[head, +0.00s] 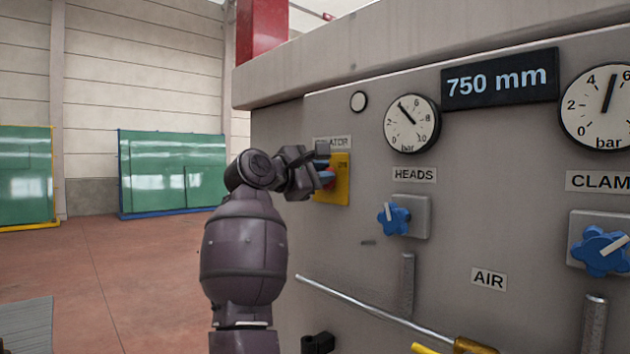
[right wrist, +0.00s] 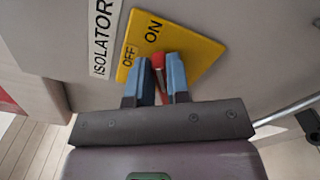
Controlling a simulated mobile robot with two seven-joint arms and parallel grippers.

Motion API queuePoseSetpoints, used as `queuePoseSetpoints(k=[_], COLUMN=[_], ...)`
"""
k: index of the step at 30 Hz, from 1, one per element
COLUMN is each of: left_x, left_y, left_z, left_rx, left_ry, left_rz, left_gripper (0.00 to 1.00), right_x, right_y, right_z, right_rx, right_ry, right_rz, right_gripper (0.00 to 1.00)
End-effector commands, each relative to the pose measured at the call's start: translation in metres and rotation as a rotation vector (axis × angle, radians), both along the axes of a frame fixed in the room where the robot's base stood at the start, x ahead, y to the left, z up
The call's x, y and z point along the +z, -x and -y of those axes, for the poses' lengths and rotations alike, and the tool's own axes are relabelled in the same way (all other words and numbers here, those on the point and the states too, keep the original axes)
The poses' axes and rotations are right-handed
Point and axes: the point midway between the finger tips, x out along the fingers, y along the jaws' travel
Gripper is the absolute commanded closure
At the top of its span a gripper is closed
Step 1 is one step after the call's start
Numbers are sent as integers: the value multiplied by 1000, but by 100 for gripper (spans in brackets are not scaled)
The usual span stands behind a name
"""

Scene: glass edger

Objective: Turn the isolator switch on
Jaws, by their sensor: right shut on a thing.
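The isolator switch is a yellow plate (head: 340,187) with a red handle, on the grey machine panel under a partly hidden "ISOLATOR" label. In the right wrist view the yellow plate (right wrist: 200,48) shows the words OFF and ON, and the red handle (right wrist: 158,62) lies between the two fingers. My right gripper (right wrist: 160,78) is shut on the red handle; it also shows in the head view (head: 322,168), covering most of the handle. I cannot tell exactly which word the handle points to. My left gripper is out of view.
Right of the switch are a pressure gauge (head: 412,124), a blue HEADS knob (head: 394,217) and a black "750 mm" display (head: 499,80). A thin metal rod (head: 370,308) slants below the switch. Open floor (head: 130,270) lies left of the machine.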

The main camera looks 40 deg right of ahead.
Motion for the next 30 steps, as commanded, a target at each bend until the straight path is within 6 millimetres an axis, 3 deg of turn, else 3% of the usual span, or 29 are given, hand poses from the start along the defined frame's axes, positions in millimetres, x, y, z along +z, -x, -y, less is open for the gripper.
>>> queuePoseSetpoints(k=[21, 22, 24, 26, 30], left_x=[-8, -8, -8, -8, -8], left_y=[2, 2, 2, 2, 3], left_z=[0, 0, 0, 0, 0], left_rx=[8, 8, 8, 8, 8], left_ry=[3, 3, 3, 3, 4], left_rz=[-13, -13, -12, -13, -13], left_gripper=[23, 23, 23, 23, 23], right_x=[-2, -2, -2, -2, -2], right_y=[1, 1, 1, 1, 1], right_z=[0, 0, 0, 0, 0], right_rx=[-1, -1, 0, 0, 0], right_ry=[-9, -9, -8, -8, -7], right_rz=[74, 74, 74, 74, 73], right_gripper=[100, 78, 68, 59, 57])
